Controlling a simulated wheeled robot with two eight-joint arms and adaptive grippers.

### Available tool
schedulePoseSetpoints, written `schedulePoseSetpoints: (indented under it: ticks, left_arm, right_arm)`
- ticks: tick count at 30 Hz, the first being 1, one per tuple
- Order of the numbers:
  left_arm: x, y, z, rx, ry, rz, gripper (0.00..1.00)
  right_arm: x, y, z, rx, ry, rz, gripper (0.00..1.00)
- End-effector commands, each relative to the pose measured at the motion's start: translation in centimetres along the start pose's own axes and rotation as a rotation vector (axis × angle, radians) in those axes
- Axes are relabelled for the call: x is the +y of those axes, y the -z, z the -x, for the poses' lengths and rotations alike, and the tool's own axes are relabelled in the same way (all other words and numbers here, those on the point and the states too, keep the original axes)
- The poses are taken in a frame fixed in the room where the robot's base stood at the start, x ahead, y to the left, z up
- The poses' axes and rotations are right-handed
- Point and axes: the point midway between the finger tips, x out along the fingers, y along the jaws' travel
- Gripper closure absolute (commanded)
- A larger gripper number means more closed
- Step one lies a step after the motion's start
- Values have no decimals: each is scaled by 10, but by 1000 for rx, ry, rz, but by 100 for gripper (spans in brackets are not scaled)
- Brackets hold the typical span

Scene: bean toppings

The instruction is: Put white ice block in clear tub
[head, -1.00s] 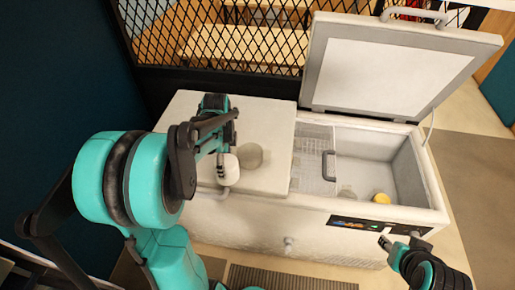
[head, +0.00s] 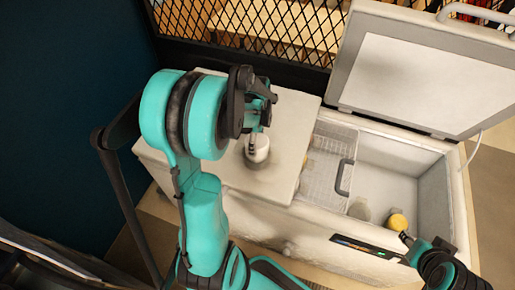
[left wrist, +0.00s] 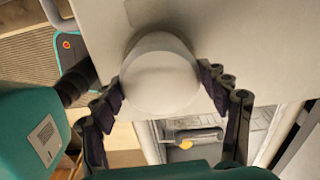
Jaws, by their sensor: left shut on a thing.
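My left gripper (head: 258,138) is shut on the white ice block (head: 259,148), a pale cylinder. It holds the block over the clear tub (head: 254,163), a greyish see-through round vessel on the closed part of the freezer top. In the left wrist view the block (left wrist: 160,85) sits between the two fingers, and its outline overlaps the tub's, so I cannot tell whether it is inside or just above. My right gripper (head: 405,238) is at the freezer's front right edge; its finger gap is too small to judge.
The chest freezer's right half is open, its lid (head: 415,70) raised. Inside are a wire basket (head: 328,168), a yellow round thing (head: 398,222) and a clear vessel (head: 360,208). A mesh partition (head: 260,25) stands behind. The freezer top (head: 288,115) is otherwise clear.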

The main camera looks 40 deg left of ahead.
Motion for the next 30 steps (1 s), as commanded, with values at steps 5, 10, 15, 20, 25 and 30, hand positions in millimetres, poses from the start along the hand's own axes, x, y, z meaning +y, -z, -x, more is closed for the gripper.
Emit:
schedulePoseSetpoints:
  ticks: [5, 10, 15, 20, 25, 30]
  left_arm:
    - [0, 0, -19, 0, 0, 0, 76]
    - [0, 0, -38, 0, 0, 0, 76]
    - [0, 0, -37, 0, 0, 0, 76]
    - [0, 0, -41, 0, 0, 0, 76]
    - [0, 0, -41, 0, 0, 0, 5]
    - [0, 0, -40, 0, 0, 0, 5]
  right_arm:
    - [0, -3, -4, 0, 0, 0, 60]
    - [0, -6, -8, 0, 0, 0, 60]
    - [0, -5, -8, 0, 0, 0, 60]
    - [0, -7, -11, 0, 0, 0, 60]
    - [0, -7, -10, 0, 0, 0, 60]
    - [0, -7, -10, 0, 0, 0, 60]
